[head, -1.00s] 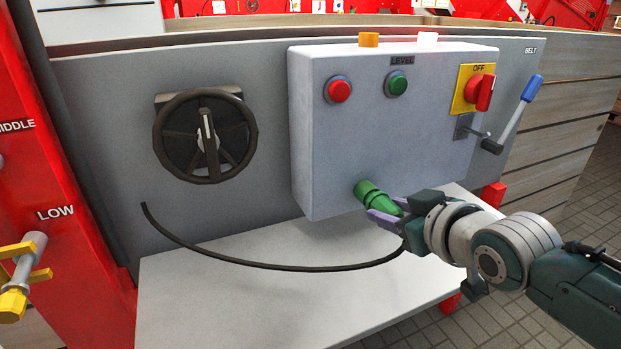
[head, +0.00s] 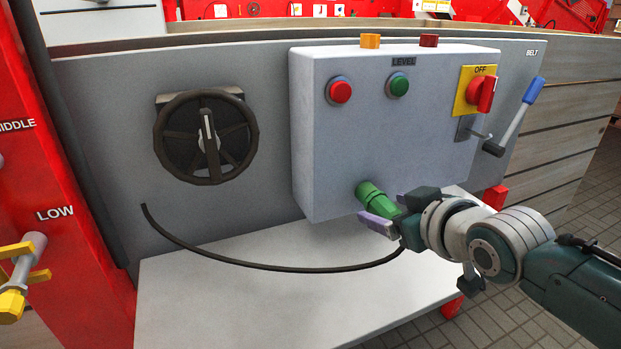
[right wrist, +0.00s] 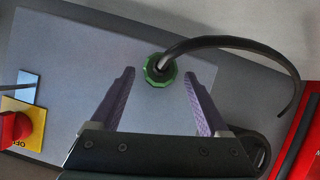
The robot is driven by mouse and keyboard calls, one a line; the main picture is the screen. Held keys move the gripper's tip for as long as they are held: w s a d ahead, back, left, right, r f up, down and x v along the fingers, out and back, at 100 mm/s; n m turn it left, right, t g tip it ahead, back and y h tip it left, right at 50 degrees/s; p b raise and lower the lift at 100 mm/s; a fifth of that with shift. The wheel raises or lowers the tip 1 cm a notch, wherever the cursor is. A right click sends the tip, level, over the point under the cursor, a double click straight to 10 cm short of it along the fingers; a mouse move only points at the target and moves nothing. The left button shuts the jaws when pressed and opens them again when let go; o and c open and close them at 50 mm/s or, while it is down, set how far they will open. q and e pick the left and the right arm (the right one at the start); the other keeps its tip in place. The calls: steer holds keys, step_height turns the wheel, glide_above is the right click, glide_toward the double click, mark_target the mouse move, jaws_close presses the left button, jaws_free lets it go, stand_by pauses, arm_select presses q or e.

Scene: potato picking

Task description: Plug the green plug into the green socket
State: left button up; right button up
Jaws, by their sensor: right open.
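The green plug (head: 384,206) is lined up with the green socket (head: 366,190) on the lower front of the grey control box. They look joined, with no gap visible, but the seam is hard to make out. In the right wrist view the green plug (right wrist: 160,70) shows end-on with a black cable leaving its middle. My right gripper (head: 391,213) is open, its purple fingers on either side of the plug's rear end. In the right wrist view there is clear space between both fingers and the plug. My left gripper is not in view.
The black cable (head: 265,268) hangs in a curve to the left above a white ledge (head: 260,305). The control box (head: 400,130) carries buttons and a red OFF switch (head: 481,93). A blue-handled lever (head: 532,88) is at right and a black handwheel (head: 206,137) at left.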

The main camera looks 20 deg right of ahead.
steer(key=p+v, duration=0.4)
steer(key=v, duration=0.6)
